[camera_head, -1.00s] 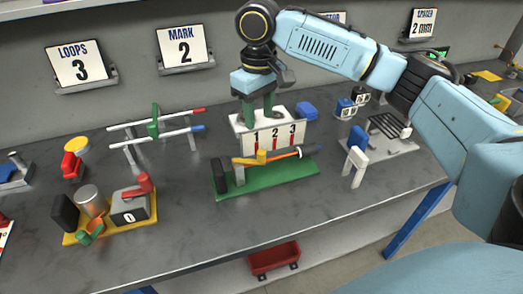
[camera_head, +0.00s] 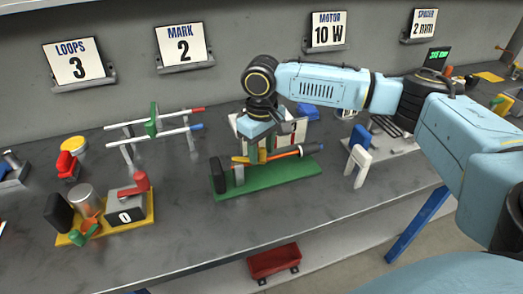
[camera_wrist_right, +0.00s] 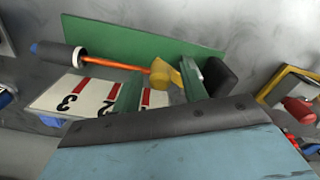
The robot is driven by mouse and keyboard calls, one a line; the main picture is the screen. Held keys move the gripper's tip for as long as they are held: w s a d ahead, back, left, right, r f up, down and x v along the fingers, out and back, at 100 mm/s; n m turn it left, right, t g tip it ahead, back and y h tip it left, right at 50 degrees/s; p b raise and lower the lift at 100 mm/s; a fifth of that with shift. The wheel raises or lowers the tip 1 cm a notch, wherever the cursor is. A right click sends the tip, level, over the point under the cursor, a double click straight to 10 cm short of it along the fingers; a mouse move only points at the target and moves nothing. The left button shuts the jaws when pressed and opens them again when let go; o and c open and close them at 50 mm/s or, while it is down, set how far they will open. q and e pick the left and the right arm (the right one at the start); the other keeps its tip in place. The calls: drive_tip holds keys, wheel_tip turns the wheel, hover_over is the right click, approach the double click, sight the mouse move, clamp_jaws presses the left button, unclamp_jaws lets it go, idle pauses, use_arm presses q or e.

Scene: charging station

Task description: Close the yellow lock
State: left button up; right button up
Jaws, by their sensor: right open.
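The yellow lock (camera_head: 240,159) is a small yellow lever on a green base (camera_head: 285,175), beside a grey post and a black block. An orange rod with a dark, blue-tipped end runs right from it. My right gripper (camera_head: 257,150) is low over the base at the lock, its green fingers apart. In the right wrist view the yellow lock (camera_wrist_right: 165,74) shows between the finger tips of the gripper (camera_wrist_right: 160,82); I cannot tell whether either finger touches it. The fingers partly hide the lock in the head view. My left gripper is not in view.
A white board (camera_wrist_right: 75,98) with red marks and numbers stands right behind the base. A yellow tray (camera_head: 145,218) with a grey box and red handle is at left. A white and blue stand (camera_head: 358,160) is at right. The front table strip is clear.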

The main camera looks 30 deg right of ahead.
drive_tip(key=shift+c, duration=0.9)
clamp_jaws()
